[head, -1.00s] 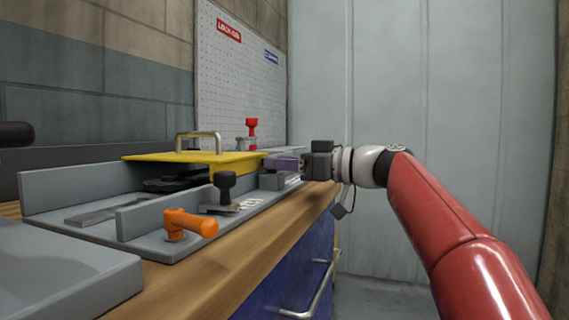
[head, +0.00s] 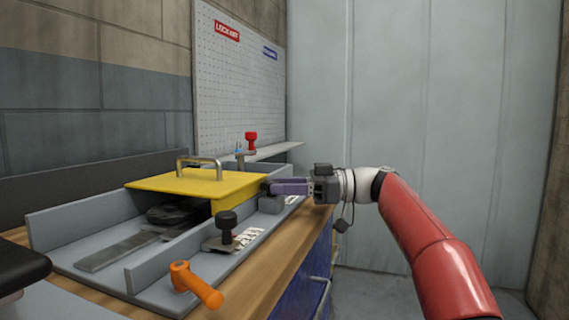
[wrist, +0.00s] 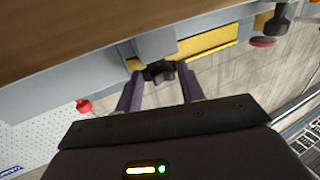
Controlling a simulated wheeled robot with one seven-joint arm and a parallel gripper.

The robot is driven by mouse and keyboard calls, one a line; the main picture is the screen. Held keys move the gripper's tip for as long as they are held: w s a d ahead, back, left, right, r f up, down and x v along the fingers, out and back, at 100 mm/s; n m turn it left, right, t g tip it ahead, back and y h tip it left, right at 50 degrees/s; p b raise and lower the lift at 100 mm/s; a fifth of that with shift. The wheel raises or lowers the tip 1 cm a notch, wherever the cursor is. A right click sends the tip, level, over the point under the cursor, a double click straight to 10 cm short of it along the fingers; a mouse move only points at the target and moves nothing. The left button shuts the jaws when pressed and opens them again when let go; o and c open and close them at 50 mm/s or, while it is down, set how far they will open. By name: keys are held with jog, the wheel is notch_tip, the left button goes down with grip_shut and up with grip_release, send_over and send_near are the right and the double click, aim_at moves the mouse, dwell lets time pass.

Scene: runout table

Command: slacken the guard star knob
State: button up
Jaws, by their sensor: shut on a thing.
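The guard star knob (wrist: 157,70) is dark and lobed, and sits at the end of the yellow guard (head: 200,184). My gripper (head: 270,187) reaches in from the right with its purple-grey fingers level at the guard's right end. In the wrist view my gripper (wrist: 160,78) has one finger on each side of the star knob and is shut on it. In the head view the fingers and guard edge mostly hide the knob. The guard also shows in the wrist view (wrist: 210,42), with a metal handle on top in the head view.
An orange lever (head: 195,284) and a black knob (head: 227,222) stand on the grey runout table (head: 150,262) in front of the guard. A red-topped knob (head: 251,138) stands behind it. A pegboard (head: 235,80) is on the wall. Free room lies right of the bench.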

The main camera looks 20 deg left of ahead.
jog(key=g+p, duration=0.1)
jog(key=n+p, duration=0.1)
jog(key=g+h+p, duration=0.1)
jog(key=shift+w+r+n+g, duration=0.25)
jog(key=shift+w+n+g, duration=0.05)
jog(key=shift+n, duration=0.1)
jog(key=shift+a+f+n+g+h+p, duration=0.1)
jog(key=shift+f+n+g+h+p, duration=0.2)
jog(key=shift+g+p, duration=0.4)
jog(key=o, duration=1)
jog(key=shift+c, duration=0.2)
jog(key=shift+w, duration=0.1)
